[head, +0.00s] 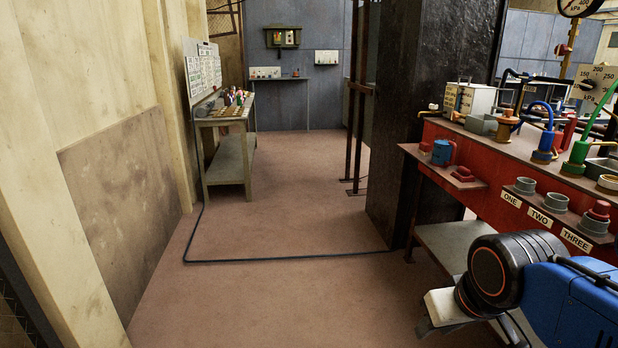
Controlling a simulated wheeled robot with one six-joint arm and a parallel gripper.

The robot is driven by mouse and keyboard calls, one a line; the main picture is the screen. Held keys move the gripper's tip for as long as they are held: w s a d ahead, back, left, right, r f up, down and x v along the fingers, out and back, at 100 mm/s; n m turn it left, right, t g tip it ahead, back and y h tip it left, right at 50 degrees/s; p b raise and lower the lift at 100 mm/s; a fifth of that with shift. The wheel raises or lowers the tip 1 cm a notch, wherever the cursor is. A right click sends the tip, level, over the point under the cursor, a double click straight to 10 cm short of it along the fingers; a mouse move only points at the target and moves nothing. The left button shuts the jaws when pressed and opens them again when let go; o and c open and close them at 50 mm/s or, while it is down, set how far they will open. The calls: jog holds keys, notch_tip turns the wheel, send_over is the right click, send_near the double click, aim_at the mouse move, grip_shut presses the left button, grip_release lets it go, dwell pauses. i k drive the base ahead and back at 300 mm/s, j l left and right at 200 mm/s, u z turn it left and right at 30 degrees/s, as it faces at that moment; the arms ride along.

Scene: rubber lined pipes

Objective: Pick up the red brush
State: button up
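I cannot make out a red brush for certain in the head view. Small red and pink items (238,97) stand close together on a small wooden table (226,116) at the far left; they are too small to identify. Part of my arm, with a black joint and a blue link, shows at the lower right in front of the workbench.
A black cable (290,257) crosses the brown floor (290,190), which is otherwise clear in the middle.

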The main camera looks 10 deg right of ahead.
aim_at(424, 148)
jog(key=i+z, duration=0.3)
jog(key=i, duration=0.2)
jog(key=i+j+z, duration=0.3)
jog(key=i, duration=0.2)
jog(key=i+j+z, duration=0.3)
jog(key=i, duration=0.2)
jog(key=i+z, duration=0.15)
jog(key=z, duration=1.2)
jog(key=k, duration=0.25)
jog(key=u, duration=0.6)
jog(key=i+u, duration=0.1)
jog(key=u, duration=0.25)
jog(key=i+l+u, duration=0.1)
jog(key=u, duration=0.25)
